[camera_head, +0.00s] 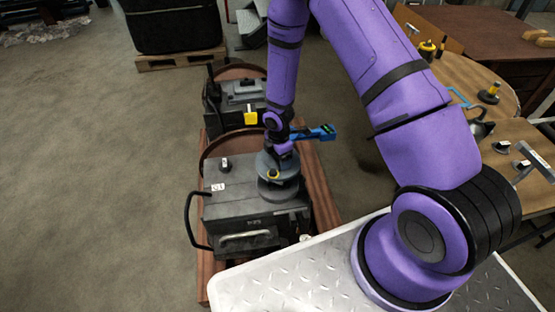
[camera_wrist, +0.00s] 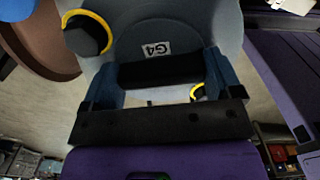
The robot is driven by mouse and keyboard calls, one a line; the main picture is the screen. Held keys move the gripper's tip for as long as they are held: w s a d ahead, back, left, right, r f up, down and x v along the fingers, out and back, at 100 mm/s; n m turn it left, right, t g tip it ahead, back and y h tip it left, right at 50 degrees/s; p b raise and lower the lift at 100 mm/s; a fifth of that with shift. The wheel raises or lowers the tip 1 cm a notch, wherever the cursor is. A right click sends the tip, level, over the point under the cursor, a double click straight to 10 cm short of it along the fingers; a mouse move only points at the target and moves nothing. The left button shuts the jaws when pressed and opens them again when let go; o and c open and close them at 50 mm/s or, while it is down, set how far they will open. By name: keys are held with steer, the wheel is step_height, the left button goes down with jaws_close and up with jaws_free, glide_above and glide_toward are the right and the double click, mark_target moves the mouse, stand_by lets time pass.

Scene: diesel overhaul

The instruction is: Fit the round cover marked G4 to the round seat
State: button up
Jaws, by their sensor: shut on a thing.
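In the head view the cover (camera_head: 264,163) hangs beneath my gripper (camera_head: 281,150), over the right part of a grey engine block (camera_head: 232,206). A grey round seat (camera_head: 279,193) shows directly under the cover. I cannot tell whether they touch. The seat's inside is hidden.
A second unit (camera_head: 240,92) stands behind. A workbench with tools (camera_head: 470,75) is at the right. The floor at left is clear.

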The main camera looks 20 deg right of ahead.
steer(key=shift+s+a+f+n, duration=0.3)
steer(key=shift+f+n, duration=0.1)
steer(key=shift+n, duration=0.4)
steer(key=shift+f, duration=3.6)
steer(key=shift+f, duration=0.9)
steer(key=o, duration=0.9)
steer(key=shift+r, duration=0.1)
step_height(320, 180, up, 11)
steer(key=shift+f, duration=0.15)
